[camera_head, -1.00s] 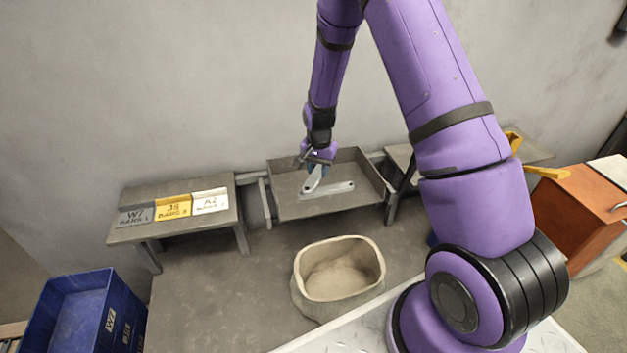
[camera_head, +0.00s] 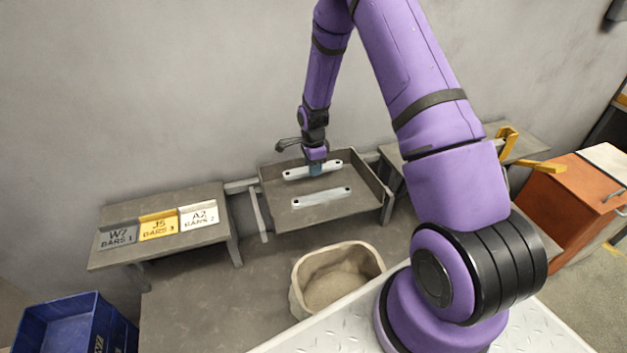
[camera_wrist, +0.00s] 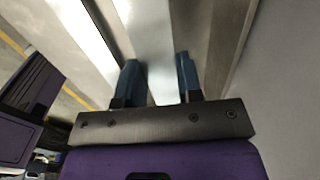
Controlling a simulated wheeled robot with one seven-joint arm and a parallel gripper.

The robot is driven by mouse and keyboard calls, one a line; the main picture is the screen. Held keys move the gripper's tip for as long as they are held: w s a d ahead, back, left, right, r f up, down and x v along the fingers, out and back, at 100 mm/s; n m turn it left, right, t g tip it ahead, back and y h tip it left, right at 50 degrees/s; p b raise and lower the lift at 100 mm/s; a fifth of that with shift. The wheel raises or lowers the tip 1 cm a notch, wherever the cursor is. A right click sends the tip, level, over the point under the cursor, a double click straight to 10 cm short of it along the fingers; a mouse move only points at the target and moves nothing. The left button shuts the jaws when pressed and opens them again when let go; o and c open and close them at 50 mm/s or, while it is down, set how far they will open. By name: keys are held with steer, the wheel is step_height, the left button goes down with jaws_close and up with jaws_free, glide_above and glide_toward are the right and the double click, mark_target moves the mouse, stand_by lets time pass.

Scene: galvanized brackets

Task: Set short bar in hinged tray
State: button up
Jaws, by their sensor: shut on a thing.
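The hinged tray (camera_head: 272,212) is a grey, shallow metal tray by the wall, in the middle of the head view. My gripper (camera_head: 315,169) is over its back part, shut on a pale metal bar (camera_head: 296,174) with holes at its ends. This bar lies roughly level, crosswise to the picture. Whether it touches the tray floor I cannot tell. A second, similar bar (camera_head: 321,197) lies on the tray floor nearer the front. In the wrist view, the blue fingers (camera_wrist: 158,82) stand on both sides of the held bar (camera_wrist: 150,45).
A grey side table (camera_head: 160,203) at left carries grey, yellow and white labelled plates. A blue crate (camera_head: 75,325) is at lower left, an orange cabinet (camera_head: 565,205) at right.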

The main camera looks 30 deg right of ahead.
mark_target(313, 183)
steer(key=shift+f, duration=2.5)
steer(key=shift+f, duration=0.1)
steer(key=o, duration=1)
steer(key=shift+o, duration=0.2)
